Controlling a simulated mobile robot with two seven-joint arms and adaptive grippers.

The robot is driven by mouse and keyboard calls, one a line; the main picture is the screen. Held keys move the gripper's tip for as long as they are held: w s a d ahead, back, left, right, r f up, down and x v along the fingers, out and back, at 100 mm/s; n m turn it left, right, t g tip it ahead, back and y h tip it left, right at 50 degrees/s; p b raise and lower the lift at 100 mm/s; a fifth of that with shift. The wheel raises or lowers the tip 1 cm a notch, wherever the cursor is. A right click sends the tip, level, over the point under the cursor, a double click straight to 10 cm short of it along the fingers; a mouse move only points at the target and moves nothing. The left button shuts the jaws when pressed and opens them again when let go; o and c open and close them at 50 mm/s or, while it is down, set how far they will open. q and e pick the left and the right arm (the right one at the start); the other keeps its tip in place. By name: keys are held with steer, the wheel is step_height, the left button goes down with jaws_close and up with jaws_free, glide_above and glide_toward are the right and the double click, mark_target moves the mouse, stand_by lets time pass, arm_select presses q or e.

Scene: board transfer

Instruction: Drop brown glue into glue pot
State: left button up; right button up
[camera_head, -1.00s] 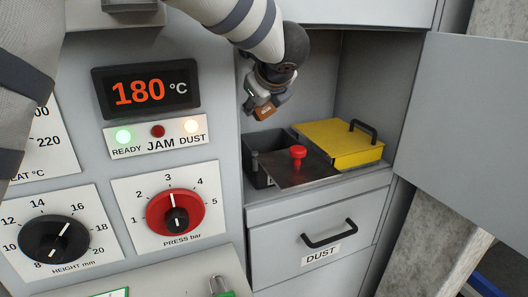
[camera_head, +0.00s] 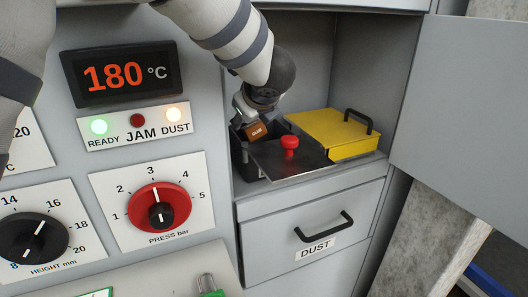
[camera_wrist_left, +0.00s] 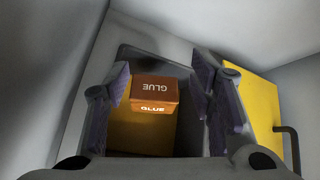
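The brown glue block (camera_head: 257,131), marked GLUE, is in the cabinet above the open left part of the dark glue pot (camera_head: 240,160). It also shows in the left wrist view (camera_wrist_left: 154,90), with amber colour below it. My left gripper (camera_head: 258,117) points down over the pot. In the left wrist view its fingers (camera_wrist_left: 162,80) stand apart either side of the block. A gap shows at the right finger; contact at the left finger cannot be told. A dark metal lid (camera_head: 285,165) with a red knob (camera_head: 289,146) lies beside the opening. My right gripper is not in view.
A yellow box (camera_head: 330,132) with a black handle stands right of the pot. The open cabinet door (camera_head: 460,110) is at the right. A DUST drawer (camera_head: 315,222) is below. The control panel with dials (camera_head: 158,208) is at the left.

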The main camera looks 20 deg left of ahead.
arm_select(q)
steer(key=shift+o, duration=0.4)
steer(key=v, duration=1.2)
